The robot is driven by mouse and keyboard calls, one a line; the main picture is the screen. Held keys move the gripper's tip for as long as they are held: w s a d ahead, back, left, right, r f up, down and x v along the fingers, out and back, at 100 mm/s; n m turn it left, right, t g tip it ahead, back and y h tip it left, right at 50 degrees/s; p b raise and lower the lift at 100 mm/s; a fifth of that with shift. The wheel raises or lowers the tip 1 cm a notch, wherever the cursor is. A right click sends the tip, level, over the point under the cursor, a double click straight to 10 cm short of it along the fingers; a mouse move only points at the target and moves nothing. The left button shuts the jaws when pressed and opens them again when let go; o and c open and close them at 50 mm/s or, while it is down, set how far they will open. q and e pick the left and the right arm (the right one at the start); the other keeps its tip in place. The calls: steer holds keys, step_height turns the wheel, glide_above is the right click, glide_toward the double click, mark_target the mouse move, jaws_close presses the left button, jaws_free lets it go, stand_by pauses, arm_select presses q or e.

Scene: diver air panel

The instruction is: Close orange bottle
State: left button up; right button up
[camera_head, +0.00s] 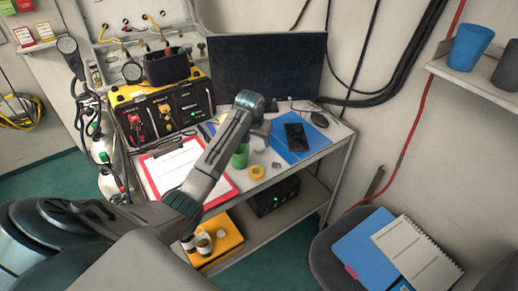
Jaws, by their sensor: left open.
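I cannot clearly make out an orange bottle; the arm may hide part of the desk. A small orange-yellow round thing (257,172), like a ring or cap, lies near the desk's front edge. A green cup or bottle (240,157) stands just left of it, partly behind my arm. My left gripper (262,130) is above the desk, behind the green item and near the blue folder's left edge. It is open and small in view, its fingers hard to make out. My right gripper is out of view.
A clipboard (222,186) lies left on the desk, a phone (296,136) on a blue folder (306,151) right. A monitor (268,66) and a yellow case (122,96) stand behind. A chair (325,258) is at right.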

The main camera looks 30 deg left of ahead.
mark_target(259, 148)
arm_select(q)
steer(key=shift+w+f, duration=0.15)
steer(key=shift+f, duration=0.05)
steer(key=p+x, duration=0.2)
steer(key=x, duration=0.2)
steer(key=shift+w+a, duration=0.15)
steer(key=shift+a, duration=0.05)
steer(key=shift+f, duration=0.35)
steer(key=c, duration=1)
